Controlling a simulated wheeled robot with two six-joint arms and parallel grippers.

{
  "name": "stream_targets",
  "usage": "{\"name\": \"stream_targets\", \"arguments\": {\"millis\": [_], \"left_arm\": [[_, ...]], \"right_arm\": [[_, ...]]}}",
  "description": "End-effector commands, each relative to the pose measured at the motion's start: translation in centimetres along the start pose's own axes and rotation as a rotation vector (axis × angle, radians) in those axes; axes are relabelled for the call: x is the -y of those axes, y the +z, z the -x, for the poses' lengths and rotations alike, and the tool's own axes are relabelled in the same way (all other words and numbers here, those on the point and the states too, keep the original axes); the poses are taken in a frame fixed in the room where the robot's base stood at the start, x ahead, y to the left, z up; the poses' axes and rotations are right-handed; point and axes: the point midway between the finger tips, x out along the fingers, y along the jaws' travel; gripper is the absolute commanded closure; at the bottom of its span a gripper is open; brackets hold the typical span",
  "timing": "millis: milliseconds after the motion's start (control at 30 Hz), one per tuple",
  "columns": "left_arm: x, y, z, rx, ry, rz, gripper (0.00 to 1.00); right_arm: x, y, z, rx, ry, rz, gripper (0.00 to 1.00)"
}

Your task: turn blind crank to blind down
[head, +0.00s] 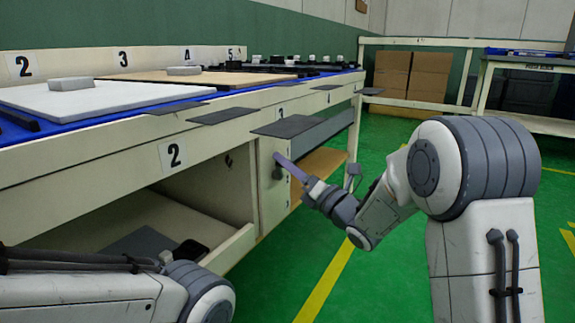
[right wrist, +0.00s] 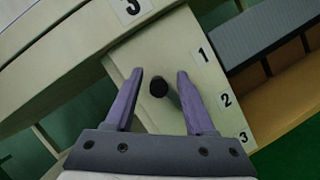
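The blind crank shows in the right wrist view as a dark round-ended knob (right wrist: 159,87) standing out from a cream panel (right wrist: 150,58). My right gripper (right wrist: 160,73) is open, with one purple finger on each side of the knob and visible gaps between. In the head view the right gripper (head: 279,158) is at the same panel (head: 270,205), beside the crank (head: 277,174). The grey blind (head: 328,130) covers the upper part of the opening right of the panel; it also shows in the right wrist view (right wrist: 268,42). My left gripper is out of view.
The panel has number marks 1, 2 and 3 beside the opening. A brown board (head: 322,162) shows below the blind. The long workbench (head: 110,150) carries a white board (head: 100,97) and dark flaps over its front edge. Green floor (head: 290,260) is free in front.

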Motion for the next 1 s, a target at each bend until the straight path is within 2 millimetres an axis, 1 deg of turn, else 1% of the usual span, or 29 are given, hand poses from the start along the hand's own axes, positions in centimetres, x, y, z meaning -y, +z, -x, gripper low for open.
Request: {"name": "stream_targets", "arguments": {"millis": [133,233,500,600,700,833,1000], "left_arm": [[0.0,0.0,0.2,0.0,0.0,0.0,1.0],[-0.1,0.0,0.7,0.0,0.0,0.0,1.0],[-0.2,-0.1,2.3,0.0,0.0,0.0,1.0],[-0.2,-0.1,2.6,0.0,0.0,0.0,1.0],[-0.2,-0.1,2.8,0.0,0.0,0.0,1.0],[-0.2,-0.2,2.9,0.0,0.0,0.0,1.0],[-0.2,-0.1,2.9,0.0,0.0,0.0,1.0]], "right_arm": [[0.0,0.1,0.3,-0.001,0.0,0.0,0.45],[0.0,0.2,1.4,0.0,-0.003,-0.001,0.45],[0.1,0.2,6.8,0.0,-0.006,-0.002,0.45],[0.1,0.2,8.4,0.001,-0.006,-0.002,0.45],[0.2,0.1,9.6,0.0,-0.005,-0.001,0.45],[0.1,0.1,10.3,0.0,-0.001,0.0,0.45],[0.1,0.0,10.4,0.0,0.0,0.0,0.45]]}}
